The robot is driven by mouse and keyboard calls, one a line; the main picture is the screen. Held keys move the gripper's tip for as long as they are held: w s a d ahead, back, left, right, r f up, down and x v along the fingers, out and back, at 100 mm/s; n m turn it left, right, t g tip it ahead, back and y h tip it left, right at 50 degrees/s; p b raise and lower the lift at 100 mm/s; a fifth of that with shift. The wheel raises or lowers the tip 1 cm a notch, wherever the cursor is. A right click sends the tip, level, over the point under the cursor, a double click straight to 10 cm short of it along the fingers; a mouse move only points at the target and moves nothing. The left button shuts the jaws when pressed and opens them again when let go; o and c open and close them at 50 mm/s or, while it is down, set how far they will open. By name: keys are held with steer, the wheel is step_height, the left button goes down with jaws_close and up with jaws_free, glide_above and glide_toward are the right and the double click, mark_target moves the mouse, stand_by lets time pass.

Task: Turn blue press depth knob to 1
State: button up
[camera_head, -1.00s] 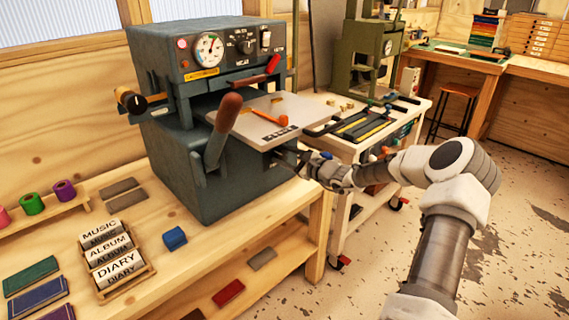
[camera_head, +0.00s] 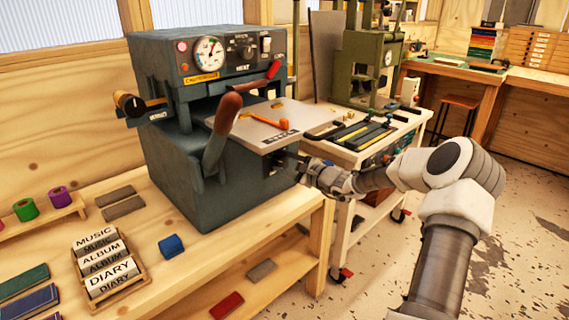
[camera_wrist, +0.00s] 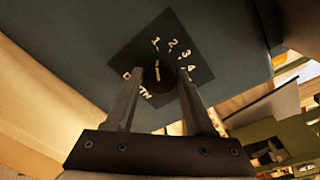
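The depth knob (camera_wrist: 159,84) is on the teal press (camera_head: 205,184), on a dark square plate (camera_wrist: 188,54) marked 1 to 4 with a partly covered DEPTH label. The knob looks dark here, and its blue colour does not show. Its white pointer line points up in the wrist view, close to the 1. My gripper (camera_wrist: 158,82) has one finger on each side of the knob. Whether both fingers press on it is too dark to tell. In the head view my gripper (camera_head: 287,160) is at the press's front right, and the knob is hidden.
The press has a brown-handled lever (camera_head: 222,125) and an orange-tipped tool (camera_head: 276,122) on its plate. A white cart (camera_head: 350,160) with tools stands to the right of the bench. A blue block (camera_head: 171,246) and a rack of title labels (camera_head: 107,262) sit on the bench.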

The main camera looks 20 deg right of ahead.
steer(key=o, duration=0.4)
steer(key=shift+c, duration=0.2)
steer(key=p+v, duration=0.2)
steer(key=v, duration=1.5)
steer(key=shift+s+p, duration=0.25)
steer(key=shift+p, duration=0.1)
